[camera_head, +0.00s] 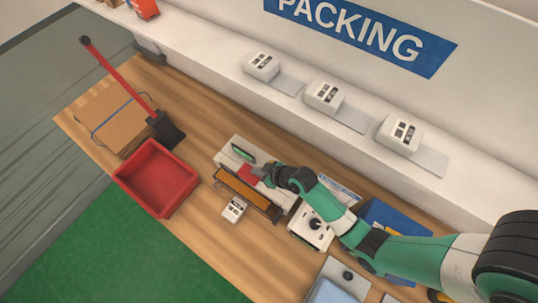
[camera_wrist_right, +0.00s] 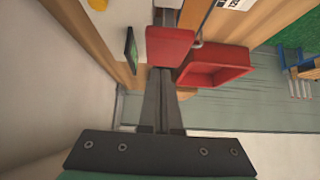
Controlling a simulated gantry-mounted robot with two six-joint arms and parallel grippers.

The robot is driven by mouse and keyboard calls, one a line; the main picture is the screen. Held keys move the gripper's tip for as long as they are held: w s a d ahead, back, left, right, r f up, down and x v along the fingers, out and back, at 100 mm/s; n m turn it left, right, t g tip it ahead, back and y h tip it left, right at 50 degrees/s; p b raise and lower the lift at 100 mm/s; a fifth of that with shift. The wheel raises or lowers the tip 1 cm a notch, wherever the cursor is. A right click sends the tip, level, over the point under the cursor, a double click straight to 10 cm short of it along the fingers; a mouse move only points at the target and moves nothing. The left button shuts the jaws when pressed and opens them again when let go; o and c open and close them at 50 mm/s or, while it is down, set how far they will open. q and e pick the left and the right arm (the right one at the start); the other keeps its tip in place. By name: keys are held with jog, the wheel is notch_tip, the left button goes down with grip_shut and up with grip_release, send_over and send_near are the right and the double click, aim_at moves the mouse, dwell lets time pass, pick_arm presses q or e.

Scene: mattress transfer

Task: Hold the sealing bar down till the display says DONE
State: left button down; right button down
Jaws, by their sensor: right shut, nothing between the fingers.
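The white sealer (camera_head: 233,145) stands on the wooden bench, with a long dark-framed orange bar (camera_head: 247,190) along its front. A red pad (camera_head: 249,176) on it also shows in the right wrist view (camera_wrist_right: 170,43). Its small display (camera_head: 243,152) glows green; it shows edge-on in the wrist view (camera_wrist_right: 131,49), and its words are too small to read. My right gripper (camera_head: 260,170) is shut and empty, its fingertips at the red pad's edge in the wrist view (camera_wrist_right: 161,72). I cannot tell whether they press on it. My left gripper is not in view.
A red bin (camera_head: 157,178) stands left of the sealer, with a strapped cardboard box (camera_head: 112,118) and a red-handled tool (camera_head: 118,79) behind it. A small white device (camera_head: 234,208) lies in front. A white-topped unit (camera_head: 311,229) stands right. Several white devices sit on the shelf.

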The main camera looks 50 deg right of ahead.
jog(key=p+v, duration=0.4)
jog(key=v, duration=0.4)
jog(key=shift+f, duration=0.15)
